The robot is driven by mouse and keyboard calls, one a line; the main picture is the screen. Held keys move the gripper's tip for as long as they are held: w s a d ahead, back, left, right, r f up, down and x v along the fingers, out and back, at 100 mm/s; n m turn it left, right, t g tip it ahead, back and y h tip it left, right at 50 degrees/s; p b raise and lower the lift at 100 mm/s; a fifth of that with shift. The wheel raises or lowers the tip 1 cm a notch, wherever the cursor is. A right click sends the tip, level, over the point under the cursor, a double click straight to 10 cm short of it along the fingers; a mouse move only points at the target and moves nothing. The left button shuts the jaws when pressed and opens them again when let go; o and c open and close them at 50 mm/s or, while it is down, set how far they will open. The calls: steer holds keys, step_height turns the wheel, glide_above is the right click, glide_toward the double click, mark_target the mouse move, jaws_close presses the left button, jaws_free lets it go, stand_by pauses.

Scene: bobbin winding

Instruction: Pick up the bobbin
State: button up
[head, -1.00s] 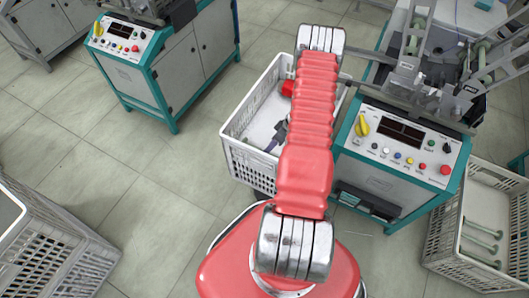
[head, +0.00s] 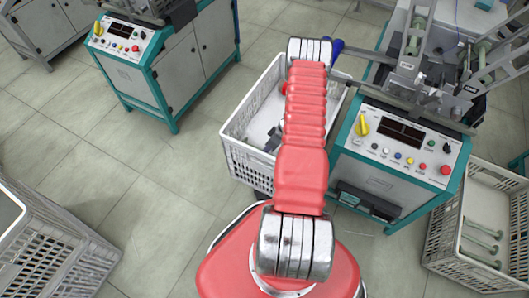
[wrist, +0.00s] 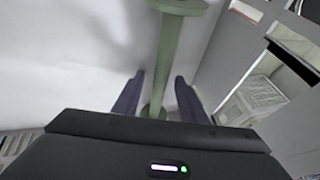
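In the wrist view, a pale green bobbin (wrist: 166,58) stands lengthwise between my fingers, with a round flange at its far end. In the head view my red arm hides most of my gripper and this bobbin over the white crate (head: 234,158).
A winding machine (head: 385,150) stands close to the right of the white crate. Another crate (head: 445,232) with several green bobbins is at the far right. A grey crate (head: 60,240) is at lower left. The tiled floor between is clear.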

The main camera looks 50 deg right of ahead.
stand_by(0.3)
jaws_close()
stand_by(0.3)
